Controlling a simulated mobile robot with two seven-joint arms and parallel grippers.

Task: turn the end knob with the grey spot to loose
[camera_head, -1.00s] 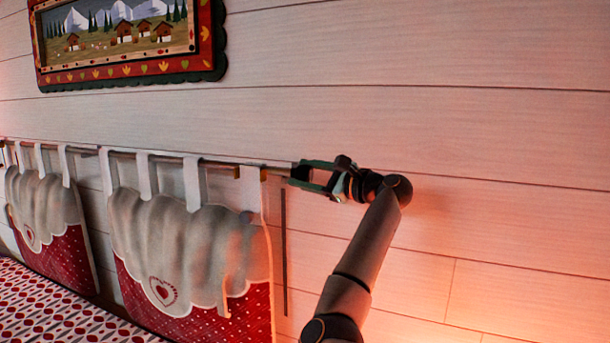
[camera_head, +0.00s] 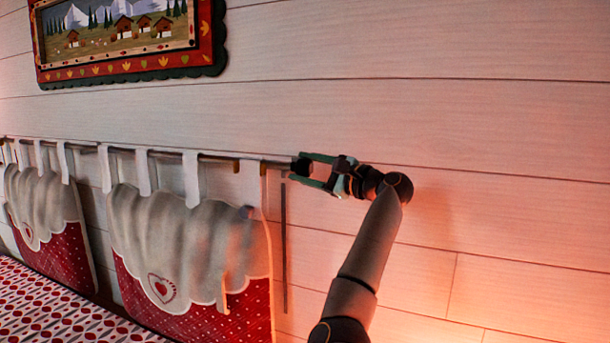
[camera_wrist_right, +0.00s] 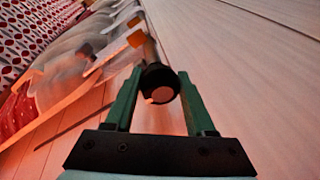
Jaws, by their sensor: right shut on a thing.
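The end knob (camera_wrist_right: 158,84) is a dark cylinder on the end of a rod, and its face shows a pale grey-pink spot. In the right wrist view it sits between the two green fingers of my right gripper (camera_wrist_right: 158,92), which is shut on it. In the head view the dark knob (camera_head: 302,166) is at the right end of the curtain rod (camera_head: 225,157), with my right gripper (camera_head: 306,168) coming to it from the right. My left gripper is not in view.
Red and white fabric hangings (camera_head: 195,245) hang by loops from the rod along the wall. A framed mountain picture (camera_head: 125,40) is above. A patterned bedspread (camera_head: 50,310) is at the lower left. The wall to the right is bare.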

